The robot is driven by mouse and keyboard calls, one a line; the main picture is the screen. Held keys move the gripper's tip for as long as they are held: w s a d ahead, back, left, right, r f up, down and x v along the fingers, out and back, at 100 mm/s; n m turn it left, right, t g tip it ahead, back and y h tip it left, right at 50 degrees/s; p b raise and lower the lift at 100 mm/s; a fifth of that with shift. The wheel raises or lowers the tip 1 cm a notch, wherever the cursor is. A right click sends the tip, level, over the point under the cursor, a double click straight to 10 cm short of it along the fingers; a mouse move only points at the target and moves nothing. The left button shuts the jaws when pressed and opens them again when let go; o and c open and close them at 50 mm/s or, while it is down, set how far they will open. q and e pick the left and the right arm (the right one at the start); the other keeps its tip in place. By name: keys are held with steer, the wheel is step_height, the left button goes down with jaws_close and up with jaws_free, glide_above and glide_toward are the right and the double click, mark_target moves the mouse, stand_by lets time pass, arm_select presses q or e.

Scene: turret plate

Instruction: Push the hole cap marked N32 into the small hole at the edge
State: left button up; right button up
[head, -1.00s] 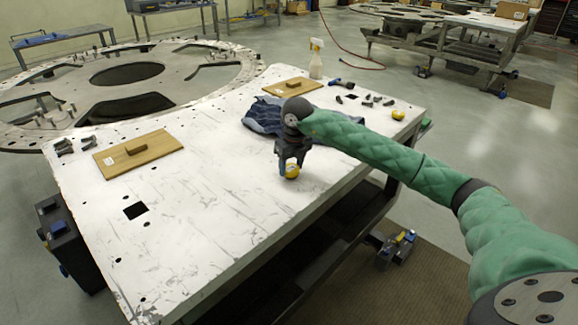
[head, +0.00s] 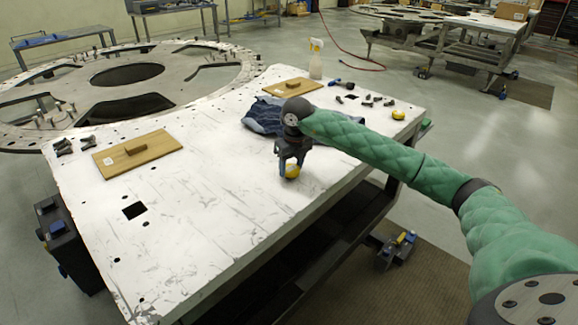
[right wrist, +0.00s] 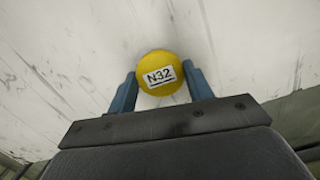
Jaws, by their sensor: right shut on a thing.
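The yellow round cap (head: 292,171) is between the fingers of my right gripper (head: 289,174), near the right edge of the white plate (head: 200,215). In the right wrist view the cap (right wrist: 160,72) shows its white label reading N32, and the two blue fingers of the gripper (right wrist: 160,92) are shut on its sides. Whether the cap touches the plate is hard to tell. Small dark holes show in the plate, some along its left edge; a hole under the cap is not visible. My left gripper is not in view.
Another yellow cap (head: 398,115) lies at the far right corner. A blue cloth (head: 262,117) is behind my gripper. Two wooden boards with handles (head: 138,153) (head: 291,88), a spray bottle (head: 316,60), a square opening (head: 135,210) and several dark fittings are on the plate. Its front is clear.

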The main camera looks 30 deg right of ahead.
steer(key=shift+f+b, duration=0.65)
steer(key=shift+f, duration=0.1)
stand_by(1.3)
steer(key=o, duration=1)
steer(key=shift+o, duration=0.2)
steer(key=shift+r, duration=0.1)
